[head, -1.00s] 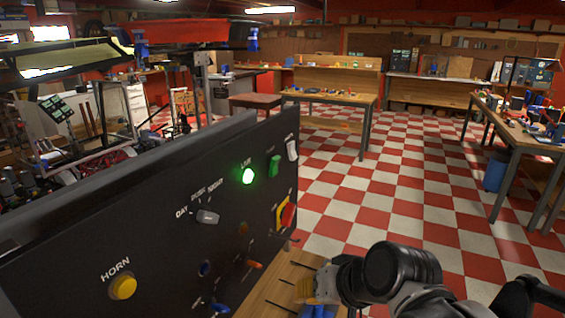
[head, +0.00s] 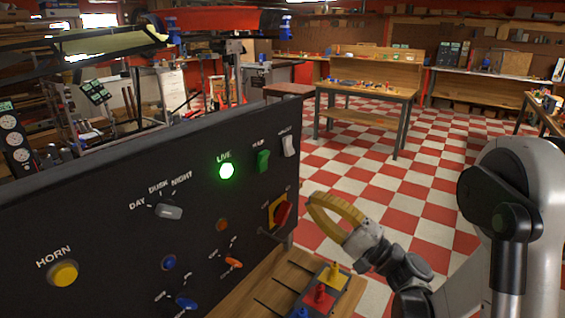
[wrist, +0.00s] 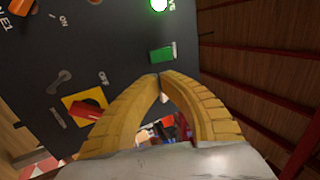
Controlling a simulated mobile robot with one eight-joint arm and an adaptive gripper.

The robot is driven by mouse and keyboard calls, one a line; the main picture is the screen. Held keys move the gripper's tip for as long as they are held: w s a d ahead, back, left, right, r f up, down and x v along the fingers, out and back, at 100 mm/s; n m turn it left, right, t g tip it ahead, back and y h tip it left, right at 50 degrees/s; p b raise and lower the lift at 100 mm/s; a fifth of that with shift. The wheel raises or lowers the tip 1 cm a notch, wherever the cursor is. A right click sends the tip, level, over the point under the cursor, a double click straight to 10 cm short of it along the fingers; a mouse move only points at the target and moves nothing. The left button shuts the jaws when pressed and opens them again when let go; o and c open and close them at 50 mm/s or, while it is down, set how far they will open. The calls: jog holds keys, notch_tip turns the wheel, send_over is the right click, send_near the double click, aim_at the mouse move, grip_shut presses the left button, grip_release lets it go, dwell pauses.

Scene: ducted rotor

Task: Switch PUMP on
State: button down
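A dark upright panel (head: 110,215) carries the controls. A green rocker switch (head: 263,160) sits at its upper right, with a short white label above it that looks like PUMP but is blurred. A white rocker switch (head: 289,146) is to its right. I cannot tell which way the green rocker is tipped. My gripper (head: 313,203) is in front of the panel's right part, its yellow fingers pointing toward it. In the wrist view, the fingertips (wrist: 160,76) meet with nothing held, and the green rocker (wrist: 161,53) appears just beyond them. No contact shows.
A green LIVE lamp (head: 226,171) glows left of the rocker. A red knob on a yellow plate (head: 278,213) sits below. A grey selector (head: 169,212) and yellow HORN button (head: 63,273) are further left. A wooden bench top (head: 262,300) lies below the panel.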

aim_at(267, 158)
jog(key=shift+d, duration=0.4)
jog(key=shift+a+r, duration=0.1)
jog(key=shift+a, duration=0.05)
jog(key=b+x, duration=0.1)
jog(key=x, duration=1.2)
jog(key=shift+w+a+r+b, duration=0.2)
jog(key=shift+r+b, duration=0.15)
jog(key=shift+b, duration=0.05)
